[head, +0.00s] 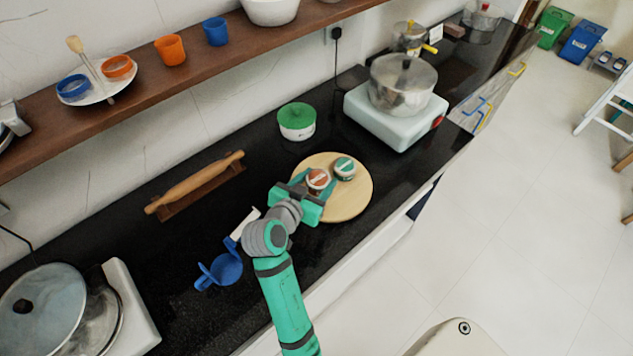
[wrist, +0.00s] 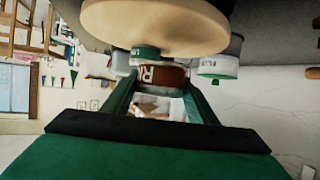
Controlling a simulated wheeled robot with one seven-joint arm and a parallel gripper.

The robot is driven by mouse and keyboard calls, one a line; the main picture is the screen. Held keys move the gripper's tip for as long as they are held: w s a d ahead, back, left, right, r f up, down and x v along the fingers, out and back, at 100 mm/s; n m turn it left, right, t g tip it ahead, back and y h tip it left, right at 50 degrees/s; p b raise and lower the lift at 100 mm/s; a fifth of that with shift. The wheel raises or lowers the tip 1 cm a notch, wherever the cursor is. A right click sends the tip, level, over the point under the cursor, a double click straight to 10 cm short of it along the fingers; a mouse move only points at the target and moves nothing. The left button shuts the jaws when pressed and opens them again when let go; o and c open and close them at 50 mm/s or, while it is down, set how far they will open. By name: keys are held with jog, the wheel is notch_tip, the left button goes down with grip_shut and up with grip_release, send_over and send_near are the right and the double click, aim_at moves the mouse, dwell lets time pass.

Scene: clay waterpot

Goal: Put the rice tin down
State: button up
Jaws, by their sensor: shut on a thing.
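The rice tin (head: 318,178), with a brown-orange lid, is between the fingers of my gripper (head: 309,190). In the wrist view, which looks upside down, my gripper (wrist: 162,88) is shut on this tin (wrist: 165,76), and the letters "RI" show on its brown side.
A white pot with a green lid (head: 296,122) stands behind the board. A stove with a steel pot (head: 402,85) is at the back right. A rolling pin (head: 198,181) and a blue cup-like item (head: 222,268) lie left. Bare board shows at the right.

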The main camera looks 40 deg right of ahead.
aim_at(318, 187)
jog(key=shift+w+d+f, duration=0.2)
jog(key=shift+w+f, duration=0.05)
jog(key=shift+f, duration=0.15)
jog(key=shift+w+d+f, duration=0.1)
jog(key=shift+w+f, duration=0.05)
jog(key=shift+f, duration=1.55)
jog(key=o, duration=1.2)
jog(key=shift+f, duration=0.15)
jog(key=shift+o, duration=0.2)
jog(key=v, duration=1.2)
jog(key=shift+r, duration=0.2)
